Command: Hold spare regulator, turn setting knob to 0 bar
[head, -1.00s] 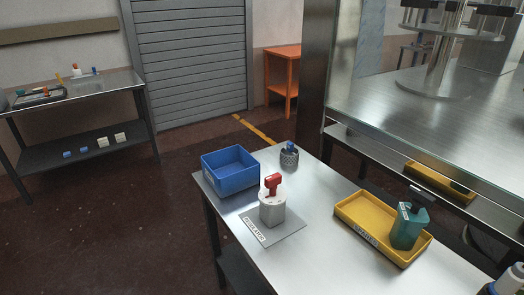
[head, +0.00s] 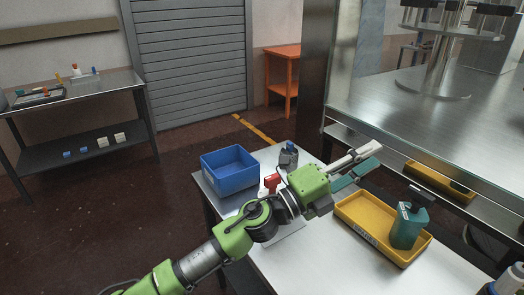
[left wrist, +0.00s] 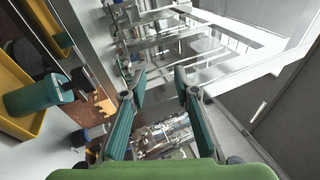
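The regulator has a grey body and a red knob (head: 271,182). It stands upright on a grey labelled mat (head: 292,230) on the steel table. My left arm now crosses in front, so only the red knob and little else of it shows in the head view. My left gripper (head: 378,156) is beyond the regulator, up and to its right, pointing away toward the glazed machine. Its teal fingers are spread with nothing between them, as the left wrist view also shows (left wrist: 160,80). The regulator is not recognisable in that view. My right gripper is not in view.
A blue bin (head: 230,167) and a dark cup (head: 288,157) stand behind the regulator. A yellow tray (head: 365,234) with a green bottle (head: 408,226) lies to its right; both show in the left wrist view. The machine's frame borders the table's far right side.

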